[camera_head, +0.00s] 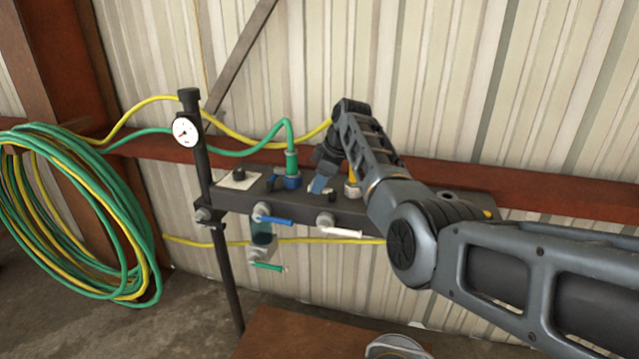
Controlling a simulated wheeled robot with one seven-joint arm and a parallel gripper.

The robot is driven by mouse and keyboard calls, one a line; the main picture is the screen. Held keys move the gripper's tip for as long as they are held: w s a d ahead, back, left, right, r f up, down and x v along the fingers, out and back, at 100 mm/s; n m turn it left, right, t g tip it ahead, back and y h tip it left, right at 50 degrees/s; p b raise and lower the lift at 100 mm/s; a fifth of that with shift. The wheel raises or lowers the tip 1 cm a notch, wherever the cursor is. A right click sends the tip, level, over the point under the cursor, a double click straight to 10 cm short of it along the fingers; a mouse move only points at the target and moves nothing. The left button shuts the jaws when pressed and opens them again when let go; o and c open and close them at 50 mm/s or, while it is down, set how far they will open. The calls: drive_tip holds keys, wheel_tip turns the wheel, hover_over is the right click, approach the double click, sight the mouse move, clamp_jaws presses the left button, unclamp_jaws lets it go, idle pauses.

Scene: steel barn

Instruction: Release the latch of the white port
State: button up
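A dark manifold bar (295,203) is fixed to a black post. Below its front hang a valve with a white lever (342,232) and a valve with a blue lever (276,220). My gripper (321,186) points down at the top of the bar, above the white-lever valve, between the blue port (289,181) and a yellow fitting (352,186). Pale parts show around my fingertips, probably the white port, but my fingers hide most of it and its latch. I cannot tell whether my fingers touch it or are shut.
A green hose (289,135) rises from the blue port. A yellow hose (240,134) runs behind my wrist. A gauge (186,130) sits on the post (219,270). Coiled hoses (125,245) hang at left. A clear bowl (262,235) with a green lever (268,266) hangs below the bar.

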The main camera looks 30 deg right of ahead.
drive_tip(key=a+v, duration=0.1)
drive_tip(key=v, duration=0.6)
drive_tip(key=shift+d, duration=0.5)
